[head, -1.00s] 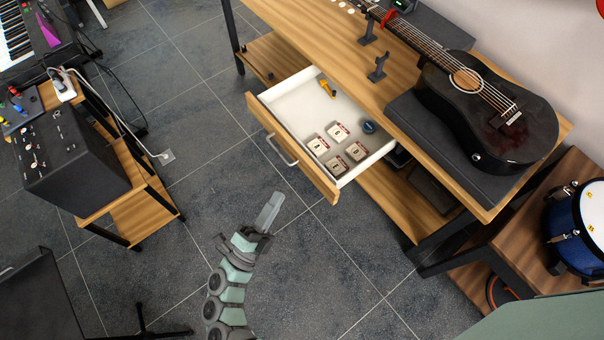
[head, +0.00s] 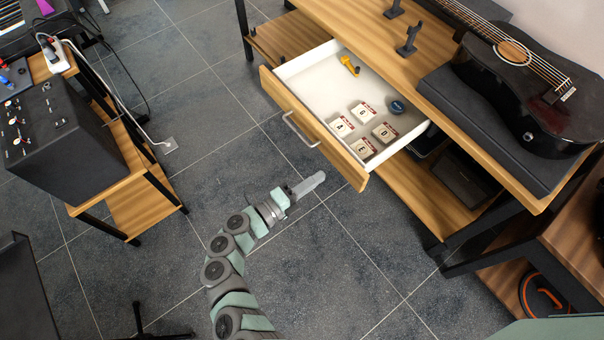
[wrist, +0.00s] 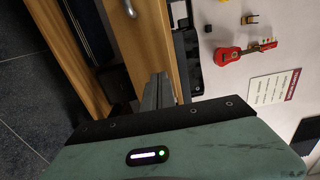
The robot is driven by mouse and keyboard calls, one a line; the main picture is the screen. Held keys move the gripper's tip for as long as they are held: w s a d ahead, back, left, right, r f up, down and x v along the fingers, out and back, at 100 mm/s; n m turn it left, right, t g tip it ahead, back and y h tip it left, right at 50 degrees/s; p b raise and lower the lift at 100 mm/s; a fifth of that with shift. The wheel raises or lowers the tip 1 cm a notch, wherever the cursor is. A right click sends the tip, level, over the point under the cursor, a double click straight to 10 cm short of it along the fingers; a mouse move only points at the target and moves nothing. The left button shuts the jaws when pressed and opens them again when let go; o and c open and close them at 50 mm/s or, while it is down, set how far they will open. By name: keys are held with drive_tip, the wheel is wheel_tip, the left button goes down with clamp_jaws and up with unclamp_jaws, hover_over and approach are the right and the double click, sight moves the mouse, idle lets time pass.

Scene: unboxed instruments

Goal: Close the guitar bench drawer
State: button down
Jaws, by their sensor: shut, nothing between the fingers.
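The guitar bench (head: 520,195) has a wooden top, and its drawer (head: 312,128) stands pulled out in the head view. The drawer has a wooden front with a metal bar handle (head: 298,130) and a white interior. Inside lie several small labelled boxes (head: 363,111), a yellow tool (head: 349,66) and a dark blue round item (head: 397,107). My gripper (head: 318,179) is shut and empty, apart from the drawer front, low and left of its near end in the picture. In the wrist view the shut fingers (wrist: 158,92) appear against a wooden panel (wrist: 150,40).
A black guitar (head: 520,75) rests on a dark pad on the bench top. A wooden stand with a black amplifier (head: 65,135) is at the left. Open tiled floor (head: 230,120) lies between the stand and the drawer.

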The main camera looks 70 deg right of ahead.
sight(343, 161)
drive_tip(key=b+x, duration=0.1)
drive_tip(key=x, duration=0.4)
drive_tip(key=shift+a+f, duration=0.1)
drive_tip(key=shift+x, duration=0.85)
